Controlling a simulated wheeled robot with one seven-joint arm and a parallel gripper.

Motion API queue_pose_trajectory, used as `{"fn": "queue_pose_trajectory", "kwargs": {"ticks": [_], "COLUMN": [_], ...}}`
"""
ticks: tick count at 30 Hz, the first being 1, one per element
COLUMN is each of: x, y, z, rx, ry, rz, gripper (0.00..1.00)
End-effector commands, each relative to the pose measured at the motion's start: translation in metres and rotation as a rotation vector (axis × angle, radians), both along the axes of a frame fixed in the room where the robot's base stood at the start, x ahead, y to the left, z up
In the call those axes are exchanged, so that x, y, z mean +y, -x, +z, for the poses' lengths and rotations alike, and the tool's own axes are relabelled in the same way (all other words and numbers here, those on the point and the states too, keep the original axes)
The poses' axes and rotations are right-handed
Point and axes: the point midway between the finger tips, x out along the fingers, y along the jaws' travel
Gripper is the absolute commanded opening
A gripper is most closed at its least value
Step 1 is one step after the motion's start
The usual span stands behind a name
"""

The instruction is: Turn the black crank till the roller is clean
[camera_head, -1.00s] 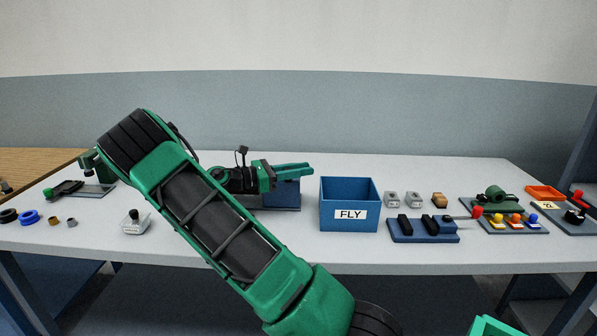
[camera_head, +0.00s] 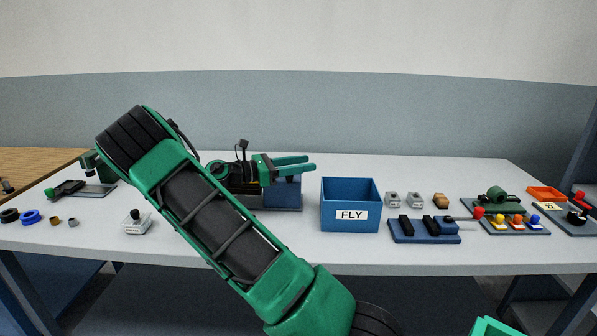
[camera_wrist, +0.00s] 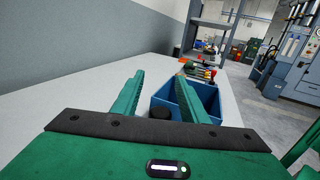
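My gripper (camera_head: 310,163) is above a blue block-like stand (camera_head: 287,194) on the table, left of the blue FLY box. Its two green fingers point right and stand apart. In the wrist view my gripper (camera_wrist: 160,76) is open, with nothing clasped between the fingertips. A black round piece (camera_wrist: 160,112) shows low between the fingers; I cannot tell whether it is the crank's knob. I cannot make out the crank or the roller in the head view; my arm and gripper cover part of the blue stand.
The open blue FLY box (camera_head: 351,204) stands close right of the gripper. Further right are grey blocks, a dark blue board (camera_head: 424,229) and an orange tray (camera_head: 546,193). A grey block with a black knob (camera_head: 136,222) sits left of my arm. The back of the table is clear.

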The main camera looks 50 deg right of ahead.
Motion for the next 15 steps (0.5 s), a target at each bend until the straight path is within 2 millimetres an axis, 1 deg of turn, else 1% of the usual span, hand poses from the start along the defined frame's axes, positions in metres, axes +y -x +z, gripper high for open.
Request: {"fn": "queue_pose_trajectory", "kwargs": {"ticks": [3, 6, 15], "x": [0.0, 0.022, 0.077], "y": [-0.001, -0.003, -0.002], "z": [0.024, 0.033, 0.066], "rx": [-0.005, -0.002, -0.002], "ry": [0.001, 0.001, 0.0], "rz": [0.002, 0.006, 0.005], "gripper": [0.4, 0.4, 0.4]}}
